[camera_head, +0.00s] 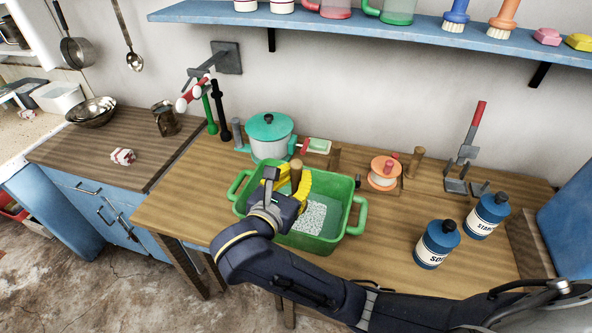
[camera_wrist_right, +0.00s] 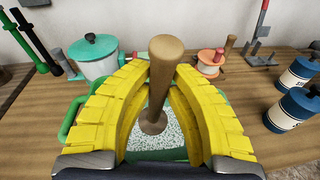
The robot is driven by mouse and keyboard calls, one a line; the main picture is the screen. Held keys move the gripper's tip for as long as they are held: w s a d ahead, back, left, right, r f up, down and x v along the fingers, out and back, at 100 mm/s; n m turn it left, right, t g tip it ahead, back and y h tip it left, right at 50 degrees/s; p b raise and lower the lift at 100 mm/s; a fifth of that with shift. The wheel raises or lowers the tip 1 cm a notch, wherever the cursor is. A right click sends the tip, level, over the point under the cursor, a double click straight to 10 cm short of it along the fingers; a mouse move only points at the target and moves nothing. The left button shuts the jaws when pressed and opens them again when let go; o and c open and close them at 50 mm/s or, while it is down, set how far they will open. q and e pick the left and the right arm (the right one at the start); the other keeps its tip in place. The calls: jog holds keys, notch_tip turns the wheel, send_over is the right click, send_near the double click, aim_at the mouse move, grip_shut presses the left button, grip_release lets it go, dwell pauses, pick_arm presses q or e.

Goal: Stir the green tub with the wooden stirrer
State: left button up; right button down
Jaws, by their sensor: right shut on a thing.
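The green tub (camera_head: 346,193) stands on the wooden table near its front edge, with speckled pale contents (camera_head: 308,217) inside. My right gripper (camera_head: 299,182) is over the tub, its yellow fingers shut on the wooden stirrer (camera_wrist_right: 164,75). The stirrer is held roughly upright between the fingers in the right wrist view, and its wider lower end shows over the speckled contents. I cannot tell how deep it reaches. In the head view only the stirrer's top (camera_head: 296,166) shows above the fingers. My left gripper is not in view.
A white pot with a teal lid (camera_head: 269,127) stands just behind the tub. An orange-topped container (camera_head: 384,171) is behind right. Blue bottles labelled SODA (camera_head: 436,244) and STARCH (camera_head: 487,215) stand to the right. A blue shelf (camera_head: 400,32) hangs above. The table left of the tub is clear.

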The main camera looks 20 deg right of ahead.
jog(key=shift+w+d+f, duration=0.1)
jog(key=shift+w+f, duration=0.25)
jog(key=shift+f, duration=1.05)
jog(key=shift+w+d+f, duration=0.15)
jog(key=shift+w+f, duration=0.15)
jog(key=shift+f, duration=1.1)
jog(key=shift+w+d+f, duration=0.1)
jog(key=shift+w+f, duration=0.25)
jog(key=shift+f, duration=1.45)
